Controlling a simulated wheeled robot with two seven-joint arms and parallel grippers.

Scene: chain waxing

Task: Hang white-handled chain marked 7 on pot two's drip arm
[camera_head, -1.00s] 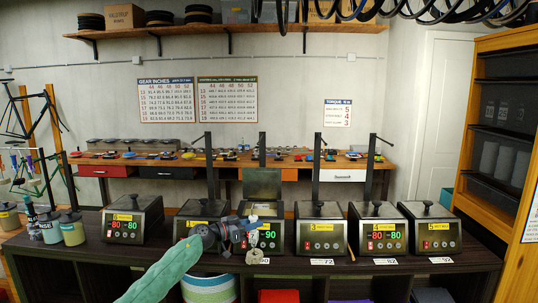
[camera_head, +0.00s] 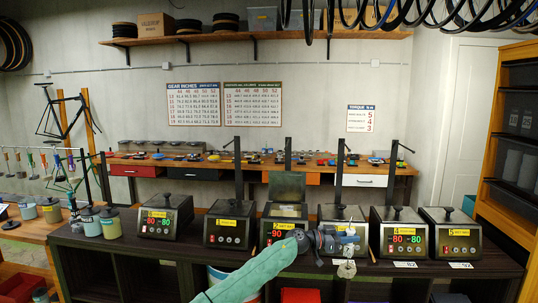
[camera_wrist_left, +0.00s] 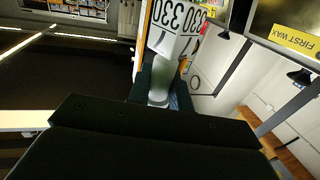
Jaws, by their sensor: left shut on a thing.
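My left gripper (camera_head: 332,243) is shut on the white-handled chain, in front of the third pot (camera_head: 325,215). The chain's looped end (camera_head: 346,268) hangs below the jaws. In the left wrist view the pale handle (camera_wrist_left: 160,85) sits between the fingers, with a white tag reading 330 and partly a 7 (camera_wrist_left: 172,30). Pot two (camera_head: 270,225), with its lid (camera_head: 287,186) raised, stands left of the gripper. Its display shows red -90. Its dark drip arm post (camera_head: 288,155) rises behind the lid. My right gripper is out of view.
More lidded pots stand in the row: one at far left (camera_head: 165,215), pot one (camera_head: 230,224), pot four (camera_head: 398,232) and pot five (camera_head: 450,233). Dark posts rise behind several pots. Jars (camera_head: 90,222) and a rack of hanging handled chains (camera_head: 45,165) are at left.

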